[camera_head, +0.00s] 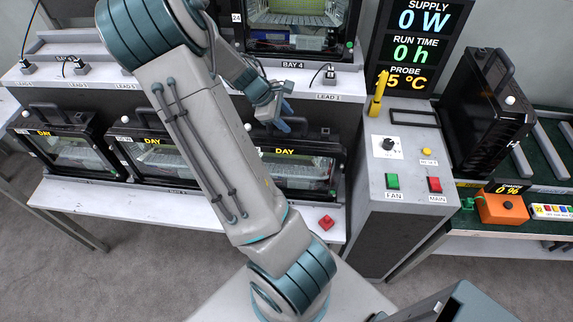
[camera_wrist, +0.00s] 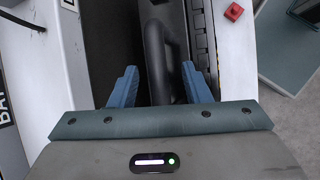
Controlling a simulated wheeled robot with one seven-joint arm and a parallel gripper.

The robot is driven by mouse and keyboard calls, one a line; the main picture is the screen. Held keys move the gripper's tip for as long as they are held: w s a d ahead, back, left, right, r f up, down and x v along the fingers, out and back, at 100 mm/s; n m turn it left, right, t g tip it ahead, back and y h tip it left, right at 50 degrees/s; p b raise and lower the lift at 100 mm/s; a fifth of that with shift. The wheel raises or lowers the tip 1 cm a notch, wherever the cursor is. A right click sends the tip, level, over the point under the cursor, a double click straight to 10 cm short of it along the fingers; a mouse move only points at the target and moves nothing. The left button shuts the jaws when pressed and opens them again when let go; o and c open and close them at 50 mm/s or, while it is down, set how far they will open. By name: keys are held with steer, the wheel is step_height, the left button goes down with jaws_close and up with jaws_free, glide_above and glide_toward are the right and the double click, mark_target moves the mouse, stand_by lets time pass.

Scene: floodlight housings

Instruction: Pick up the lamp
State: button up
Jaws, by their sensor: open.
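Several black floodlight housings are in view; which one is the lamp I cannot tell for certain. In the head view my gripper (camera_head: 284,115) is above and behind the rightmost lower housing (camera_head: 312,166), which has a glass front and a yellow DAY sign. In the wrist view my gripper (camera_wrist: 160,88) is open, pointing down, with a blue finger on either side of a dark carrying handle (camera_wrist: 156,45). Whether a finger touches the handle I cannot tell. My arm hides part of the middle lower housing (camera_head: 127,150).
Another housing (camera_head: 46,139) stands at the left of the shelf (camera_head: 90,198). A lit housing (camera_head: 300,45) sits above in bay 4. A red block (camera_head: 326,222) lies near the shelf edge. The grey control box (camera_head: 415,230) stands to the right; beyond it is a black housing (camera_head: 485,110).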

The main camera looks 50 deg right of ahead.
steer(key=shift+x, duration=1.55)
steer(key=shift+r, duration=0.1)
jaws_close()
steer(key=shift+w+d+r, duration=0.1)
steer(key=shift+d, duration=0.05)
